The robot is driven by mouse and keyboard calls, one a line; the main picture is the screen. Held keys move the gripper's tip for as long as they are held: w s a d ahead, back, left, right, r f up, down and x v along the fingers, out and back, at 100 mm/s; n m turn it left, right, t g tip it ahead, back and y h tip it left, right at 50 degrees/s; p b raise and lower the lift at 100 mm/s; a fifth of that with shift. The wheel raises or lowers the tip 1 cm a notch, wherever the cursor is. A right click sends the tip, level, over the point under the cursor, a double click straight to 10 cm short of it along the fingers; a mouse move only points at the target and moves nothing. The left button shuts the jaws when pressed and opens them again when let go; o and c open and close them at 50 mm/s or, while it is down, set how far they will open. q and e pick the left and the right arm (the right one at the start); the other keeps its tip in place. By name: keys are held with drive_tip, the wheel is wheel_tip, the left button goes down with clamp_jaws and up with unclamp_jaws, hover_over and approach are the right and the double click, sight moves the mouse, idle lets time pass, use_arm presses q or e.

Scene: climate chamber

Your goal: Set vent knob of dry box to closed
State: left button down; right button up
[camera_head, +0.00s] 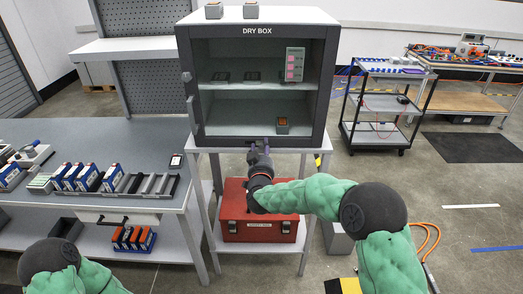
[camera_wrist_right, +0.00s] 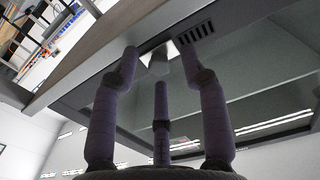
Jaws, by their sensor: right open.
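The dry box (camera_head: 258,31) is a dark grey cabinet with its name on top and an open-looking front, standing on a light stand. My right gripper (camera_head: 262,146) is just below the box's lower front edge. In the right wrist view my right gripper (camera_wrist_right: 160,65) is open, its fingers spread towards the box. A small pale piece, which looks like the vent knob (camera_wrist_right: 158,62), shows between the fingertips; whether they touch it I cannot tell. A dark slotted vent (camera_wrist_right: 195,32) is beside it. The knob's setting is not readable. My left gripper is out of view.
A red toolbox (camera_head: 260,222) sits on the stand's lower shelf, under my right arm. A workbench (camera_head: 130,150) with several battery-like blocks is on the left. A black cart (camera_head: 380,105) stands at the right. Open floor lies in front of it.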

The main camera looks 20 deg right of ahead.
sight(248, 142)
clamp_jaws()
drive_tip(key=a, duration=0.2)
drive_tip(key=w+a+p, duration=0.1)
drive_tip(key=a, duration=0.1)
drive_tip(key=shift+w+a+r, duration=0.15)
drive_tip(key=shift+a+r, duration=0.05)
drive_tip(key=shift+a, duration=0.05)
drive_tip(key=shift+d, duration=0.1)
unclamp_jaws()
drive_tip(key=shift+a, duration=0.2)
drive_tip(key=shift+f, duration=0.1)
